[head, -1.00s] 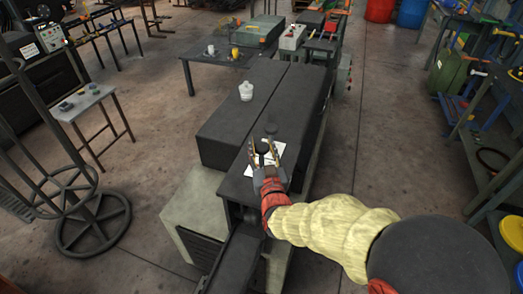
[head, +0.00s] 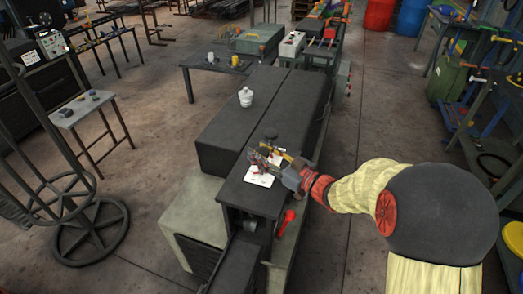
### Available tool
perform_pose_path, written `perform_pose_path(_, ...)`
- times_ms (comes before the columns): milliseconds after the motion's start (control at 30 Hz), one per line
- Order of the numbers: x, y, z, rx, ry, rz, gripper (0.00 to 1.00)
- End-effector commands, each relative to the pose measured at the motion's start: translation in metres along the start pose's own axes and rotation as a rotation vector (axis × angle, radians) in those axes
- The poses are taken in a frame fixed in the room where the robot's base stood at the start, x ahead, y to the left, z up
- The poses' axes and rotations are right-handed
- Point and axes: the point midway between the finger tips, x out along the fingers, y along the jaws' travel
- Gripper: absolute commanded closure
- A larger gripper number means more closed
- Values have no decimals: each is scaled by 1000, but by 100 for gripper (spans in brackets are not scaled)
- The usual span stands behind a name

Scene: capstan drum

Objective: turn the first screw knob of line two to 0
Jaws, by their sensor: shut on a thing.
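Two dark round knobs stand on the near, lower part of a long black machine bench (head: 245,196). The far knob (head: 270,133) is in plain view and free. The near knob is mostly hidden by my fingers. My gripper (head: 264,155) reaches in from the right, low over the bench top, and is shut on the near knob. White paper sheets (head: 258,180) lie flat on the bench just in front of my gripper. No markings or numbers on the knobs can be read at this size.
A white lidded jar (head: 246,97) stands on the raised black block behind. A red handle (head: 287,221) sticks up at the bench's near right side. The floor right of the bench is clear.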

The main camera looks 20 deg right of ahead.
Motion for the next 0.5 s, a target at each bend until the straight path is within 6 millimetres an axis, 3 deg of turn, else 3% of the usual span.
perform_pose_path(500,1,2,-3,-1,1,-444,88)
